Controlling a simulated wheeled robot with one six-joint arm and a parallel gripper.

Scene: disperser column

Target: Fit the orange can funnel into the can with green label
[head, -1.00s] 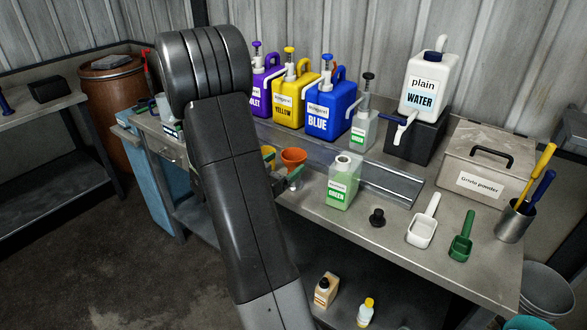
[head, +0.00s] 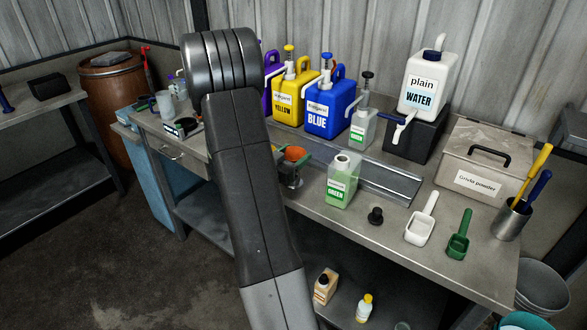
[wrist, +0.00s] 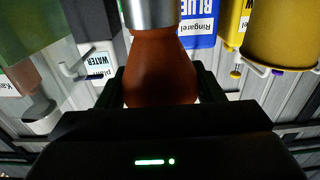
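The orange can funnel (head: 297,153) shows at the front left of the bench in the head view, partly hidden by my gripper (head: 291,178). In the wrist view the funnel (wrist: 160,70) is between the two dark fingers of my gripper (wrist: 160,85), which touch it on both sides. A silver cylindrical part shows at its narrow end. I cannot tell whether it is clear of its stand. The can with green label (head: 342,182) stands upright on the bench, right of my gripper, with its top opening uncovered.
Yellow (head: 293,102) and blue (head: 331,107) jugs stand behind. A small green-label pump bottle (head: 362,130) is near a metal rail (head: 385,182). A black cap (head: 376,216), white scoop (head: 420,225) and green scoop (head: 460,235) lie to the right.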

